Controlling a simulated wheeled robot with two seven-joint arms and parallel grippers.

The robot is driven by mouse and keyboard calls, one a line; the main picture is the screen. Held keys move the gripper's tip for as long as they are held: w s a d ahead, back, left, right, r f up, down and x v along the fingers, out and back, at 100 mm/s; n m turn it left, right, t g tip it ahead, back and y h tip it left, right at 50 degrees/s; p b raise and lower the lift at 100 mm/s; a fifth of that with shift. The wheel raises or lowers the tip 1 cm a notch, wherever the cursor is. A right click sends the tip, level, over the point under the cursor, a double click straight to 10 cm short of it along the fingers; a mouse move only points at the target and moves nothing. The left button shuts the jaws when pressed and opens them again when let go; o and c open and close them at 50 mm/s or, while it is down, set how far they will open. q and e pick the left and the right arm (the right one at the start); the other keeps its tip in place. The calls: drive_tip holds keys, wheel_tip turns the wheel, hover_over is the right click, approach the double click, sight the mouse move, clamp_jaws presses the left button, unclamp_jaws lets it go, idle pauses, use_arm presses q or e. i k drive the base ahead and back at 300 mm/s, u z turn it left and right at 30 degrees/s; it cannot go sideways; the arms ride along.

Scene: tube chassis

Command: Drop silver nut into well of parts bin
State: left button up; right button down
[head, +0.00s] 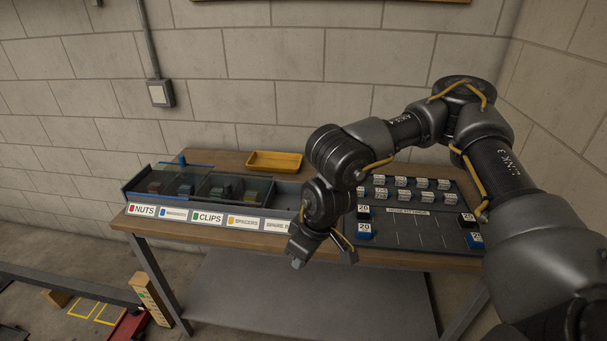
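The parts bin (130,193) stands on the left of the bench, with wells labelled NUTS, washers, CLIPS, SPACERS and SPARE along its front. Dark see-through lids cover its left wells, where reddish, blue and green parts show dimly. The right wells are partly hidden by my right arm. My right gripper (323,258) hangs in front of the bench's front edge, right of the bin, pointing down with its fingers spread apart. A small pale grey piece shows at its left fingertip; I cannot tell whether it is a nut or a finger pad. I cannot make out a silver nut elsewhere. My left gripper is out of view.
A yellow tray (274,168) lies behind the bin on the wooden bench (222,157). A dark board (410,230) with several numbered blocks lies to the right, partly behind my arm. A grey lower shelf (300,300) is below. A block wall closes the back.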

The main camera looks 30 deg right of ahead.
sight(291, 207)
drive_tip(key=u, duration=0.3)
drive_tip(key=i, duration=0.85)
drive_tip(key=z, duration=0.3)
